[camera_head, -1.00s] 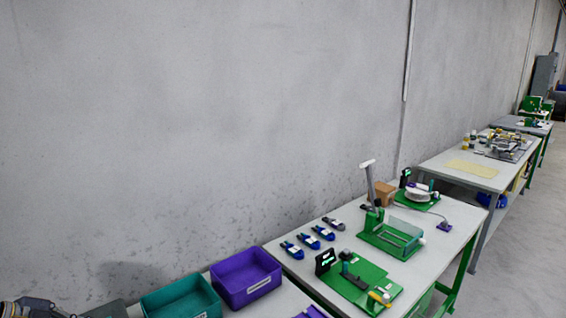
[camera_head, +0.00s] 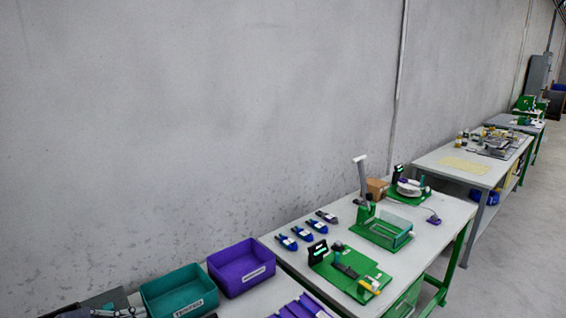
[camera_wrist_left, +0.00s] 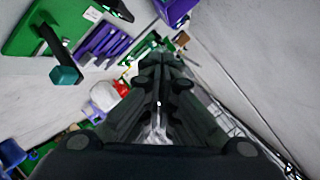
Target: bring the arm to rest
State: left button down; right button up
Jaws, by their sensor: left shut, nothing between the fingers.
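My left gripper (camera_wrist_left: 160,68) is in the left wrist view, with its dark fingers together and nothing between them. My right gripper is in neither view.
A teal bin (camera_head: 180,292) and a purple bin (camera_head: 241,267) stand on the near bench. The middle bench (camera_head: 432,240) holds green fixtures, several blue tools (camera_head: 302,233) and a cardboard box (camera_head: 376,189). A grey wall runs behind. Floor is free at right.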

pick_arm(q)
jog(key=d+r+n+t+y, duration=0.1)
jog(key=d+n+t+y, duration=0.3)
jog(key=d+n+t, duration=0.25)
jog(key=s+d+f+n+g+y, duration=0.1)
jog(key=s+f+n+g+y, duration=0.75)
jog(key=s, duration=0.55)
jog(key=s+d+f+g+h, duration=0.2)
jog(key=s+d+f, duration=0.15)
jog(key=s, duration=0.45)
jog(key=s+d+f+g+h, duration=0.2)
jog(key=s+d+g, duration=0.15)
jog(key=s, duration=0.55)
notch_tip(320, 180, down, 27)
jog(key=s+b, duration=0.1)
jog(key=s+a+f+g, duration=0.2)
jog(key=s+f, duration=1.5)
jog(key=shift+s+a+f+b, duration=0.25)
jog(key=shift+b, duration=0.2)
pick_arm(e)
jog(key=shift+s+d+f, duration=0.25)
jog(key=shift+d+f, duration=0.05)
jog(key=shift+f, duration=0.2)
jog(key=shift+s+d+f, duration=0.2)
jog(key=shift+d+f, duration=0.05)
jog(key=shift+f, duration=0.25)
